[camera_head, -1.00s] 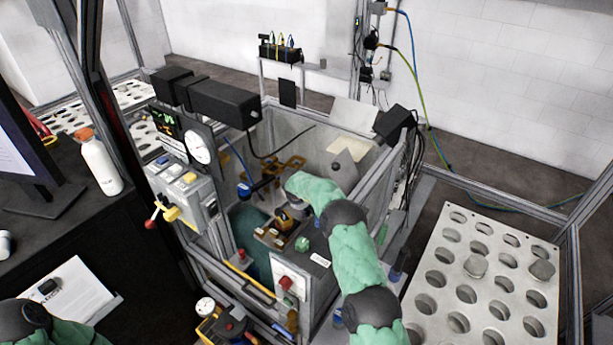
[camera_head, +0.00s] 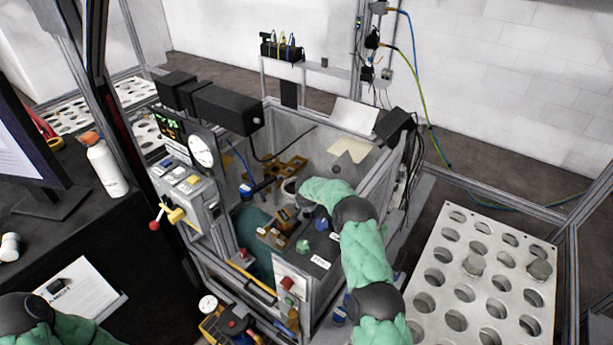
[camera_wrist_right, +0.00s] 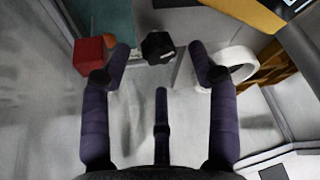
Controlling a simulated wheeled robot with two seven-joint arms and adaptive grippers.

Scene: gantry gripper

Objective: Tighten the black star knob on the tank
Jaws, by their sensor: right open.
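A black many-sided knob (camera_wrist_right: 158,47), which looks like the star knob, shows at the top middle of the right wrist view. My right gripper (camera_wrist_right: 159,62) is open, with a purple finger on each side of the knob and a third finger below it. The fingers do not appear to touch the knob. In the head view the grey-walled tank (camera_head: 362,182) stands in the middle. My right arm reaches over its right side, and its green sleeve hides most of the gripper and the knob. Only my left forearm shows at the lower left; its gripper is out of view.
In the right wrist view a red block (camera_wrist_right: 88,56) lies left of the fingers and a white ring (camera_wrist_right: 236,64) lies to the right. A control box (camera_head: 187,193) with a yellow-and-red handle stands left of the tank. A perforated plate (camera_head: 480,285) lies at right.

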